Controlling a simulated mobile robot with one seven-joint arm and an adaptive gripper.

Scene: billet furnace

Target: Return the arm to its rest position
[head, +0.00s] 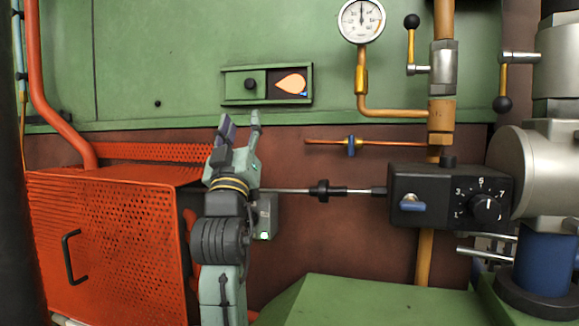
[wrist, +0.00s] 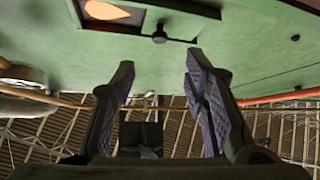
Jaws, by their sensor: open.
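My gripper (head: 239,126) stands upright in the left-middle of the head view, fingers pointing up. Its fingertips are apart and nothing is between them. In the wrist view the two dark ridged finger pads (wrist: 165,85) are spread, with green panel visible beyond the gap. The gripper is in front of the furnace wall, below and left of the small sliding shutter (head: 250,84) with its black knob. The shutter's window (head: 291,83) is partly open and glows orange; it also shows at the top left of the wrist view (wrist: 108,11).
An orange perforated guard box (head: 110,240) with a black handle is left of my arm. A black control box (head: 450,197) with a dial and blue lever is at right, joined to a thin rod (head: 285,190) passing by my wrist. A pressure gauge (head: 361,19) and copper pipes are above.

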